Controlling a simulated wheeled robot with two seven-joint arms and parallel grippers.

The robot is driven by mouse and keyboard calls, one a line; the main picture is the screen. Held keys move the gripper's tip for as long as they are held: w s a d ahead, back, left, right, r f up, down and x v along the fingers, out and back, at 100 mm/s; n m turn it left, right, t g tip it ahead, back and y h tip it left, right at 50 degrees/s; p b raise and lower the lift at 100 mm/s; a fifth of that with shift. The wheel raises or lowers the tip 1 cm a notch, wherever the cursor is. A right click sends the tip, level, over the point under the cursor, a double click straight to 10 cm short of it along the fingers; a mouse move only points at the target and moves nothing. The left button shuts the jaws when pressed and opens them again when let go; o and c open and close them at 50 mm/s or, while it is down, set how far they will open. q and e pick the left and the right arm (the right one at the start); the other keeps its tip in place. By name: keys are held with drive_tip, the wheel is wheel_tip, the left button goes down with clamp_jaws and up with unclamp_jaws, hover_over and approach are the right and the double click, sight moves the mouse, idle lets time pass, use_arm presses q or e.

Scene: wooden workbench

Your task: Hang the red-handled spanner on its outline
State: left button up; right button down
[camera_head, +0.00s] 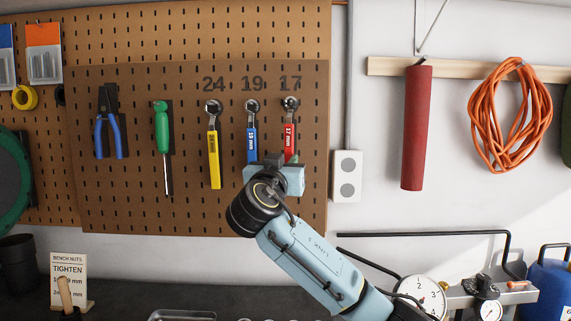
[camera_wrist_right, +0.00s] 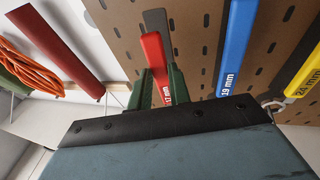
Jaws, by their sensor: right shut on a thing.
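In the right wrist view the green fingers (camera_wrist_right: 160,88) lie on both sides of the red handle (camera_wrist_right: 154,60). A dark grey strip, seemingly its outline (camera_wrist_right: 155,20), shows past the handle's end. Whether the head sits on a peg cannot be told. My left gripper is out of view.
The blue 19 spanner (camera_head: 251,143) hangs close to the left, then the yellow 24 spanner (camera_head: 214,160), green screwdriver (camera_head: 162,130) and pliers (camera_head: 108,135). A pressure gauge (camera_head: 422,296) stands at lower right.

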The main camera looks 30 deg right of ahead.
drive_tip(key=c, duration=1.2)
unclamp_jaws()
